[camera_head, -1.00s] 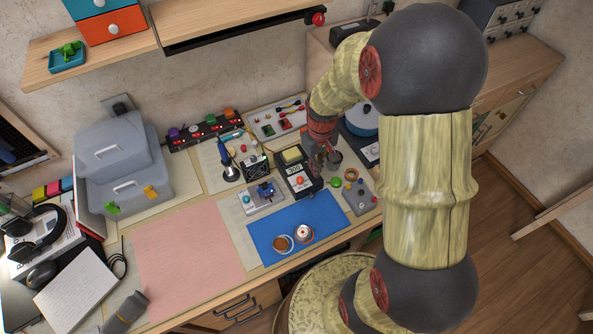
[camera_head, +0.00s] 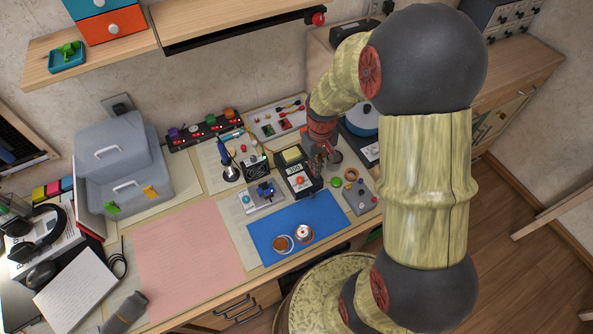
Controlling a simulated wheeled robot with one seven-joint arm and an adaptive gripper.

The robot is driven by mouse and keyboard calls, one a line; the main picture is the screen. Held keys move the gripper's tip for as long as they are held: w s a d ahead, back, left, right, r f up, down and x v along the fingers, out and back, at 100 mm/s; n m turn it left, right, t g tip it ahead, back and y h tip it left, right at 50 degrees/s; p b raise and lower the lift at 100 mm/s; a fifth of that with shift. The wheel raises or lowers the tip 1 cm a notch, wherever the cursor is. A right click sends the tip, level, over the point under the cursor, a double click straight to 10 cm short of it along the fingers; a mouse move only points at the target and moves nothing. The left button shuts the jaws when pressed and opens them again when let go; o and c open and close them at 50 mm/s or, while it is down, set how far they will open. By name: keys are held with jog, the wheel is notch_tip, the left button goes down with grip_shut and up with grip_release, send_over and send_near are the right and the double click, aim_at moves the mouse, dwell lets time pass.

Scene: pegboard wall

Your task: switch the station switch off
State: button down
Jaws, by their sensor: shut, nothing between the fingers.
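The soldering station is a dark box (camera_head: 309,190) with a small lit display and an orange-red knob (camera_head: 300,181) on its face, at the middle of the bench. A yellow sponge (camera_head: 292,154) sits at its back. My gripper (camera_head: 318,168) points down at the station's right side, its fingers shut and empty. It is very close to the station; I cannot tell if it touches. The station switch cannot be made out at this size, and my gripper may hide it.
A soldering iron in its stand (camera_head: 231,172) is to the left. A blue mat (camera_head: 290,222) in front bears two small round containers. A grey box with knobs (camera_head: 358,197) is at the right, and a blue round-topped item (camera_head: 360,120) stands behind. A pink mat (camera_head: 190,255) lies clear.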

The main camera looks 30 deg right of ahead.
jog(key=shift+f+b, duration=0.55)
jog(key=shift+f, duration=0.5)
dwell(0.4)
jog(key=shift+r, duration=0.1)
jog(key=shift+r+p, duration=2.9)
jog(key=shift+r, duration=0.55)
jog(key=s+a+r+t, duration=0.2)
jog(key=s+a+r, duration=0.2)
jog(key=r, duration=0.5)
jog(key=s+a+r+t, duration=0.1)
jog(key=s+a+r, duration=0.3)
jog(key=r, duration=0.5)
jog(key=s+a+r+t, duration=0.2)
jog(key=s+a+r, duration=0.2)
jog(key=s+r, duration=0.2)
notch_tip(320, 180, up, 3)
jog(key=shift+s+f+t, duration=0.1)
jog(key=shift+s+t, duration=0.05)
jog(key=shift+t, duration=0.15)
